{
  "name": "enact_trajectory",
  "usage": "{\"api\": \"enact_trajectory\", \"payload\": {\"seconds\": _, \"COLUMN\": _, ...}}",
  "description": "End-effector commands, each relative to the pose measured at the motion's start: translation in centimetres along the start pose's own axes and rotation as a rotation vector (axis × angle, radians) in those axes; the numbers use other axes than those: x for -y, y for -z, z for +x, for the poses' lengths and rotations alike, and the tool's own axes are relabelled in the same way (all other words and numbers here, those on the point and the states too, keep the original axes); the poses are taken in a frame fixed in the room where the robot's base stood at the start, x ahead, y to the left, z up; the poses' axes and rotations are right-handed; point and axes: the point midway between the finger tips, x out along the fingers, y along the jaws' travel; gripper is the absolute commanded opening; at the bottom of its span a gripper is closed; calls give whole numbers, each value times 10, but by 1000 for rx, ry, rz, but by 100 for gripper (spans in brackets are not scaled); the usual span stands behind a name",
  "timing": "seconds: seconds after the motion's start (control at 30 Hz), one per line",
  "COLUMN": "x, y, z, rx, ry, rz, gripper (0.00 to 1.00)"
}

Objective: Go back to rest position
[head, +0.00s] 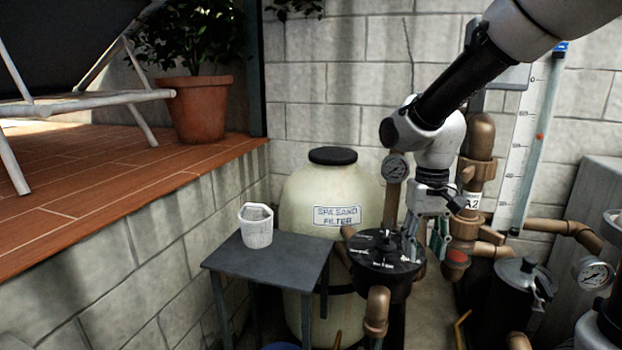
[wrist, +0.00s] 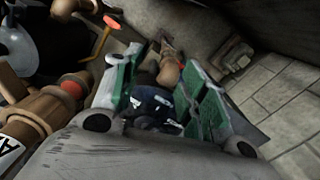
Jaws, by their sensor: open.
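My gripper (head: 426,240) hangs from my arm in the right half of the head view, pointing down, just right of the black valve head (head: 384,252) by the sand filter. In the wrist view my gripper (wrist: 160,90) shows two green-padded fingers spread apart. I see nothing held between them; dark fittings show through the gap. Whether a finger touches the valve head I cannot tell.
A grey table (head: 262,262) holds a white cup-like basket (head: 257,226) left of the filter tank (head: 330,192). Brown pipes with a gauge (head: 396,167) stand close around my gripper. A black canister (head: 520,285) and another gauge (head: 592,272) are at right.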

Motion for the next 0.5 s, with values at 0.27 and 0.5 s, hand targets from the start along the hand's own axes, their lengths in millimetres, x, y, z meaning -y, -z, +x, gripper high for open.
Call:
{"api": "enact_trajectory", "payload": {"seconds": 0.27, "x": -39, "y": -47, "z": -28, "rx": -62, "ry": 18, "rz": -116, "gripper": 43}}
{"api": "enact_trajectory", "payload": {"seconds": 0.5, "x": -86, "y": -108, "z": -57, "rx": -204, "ry": 29, "rz": -132, "gripper": 43}}
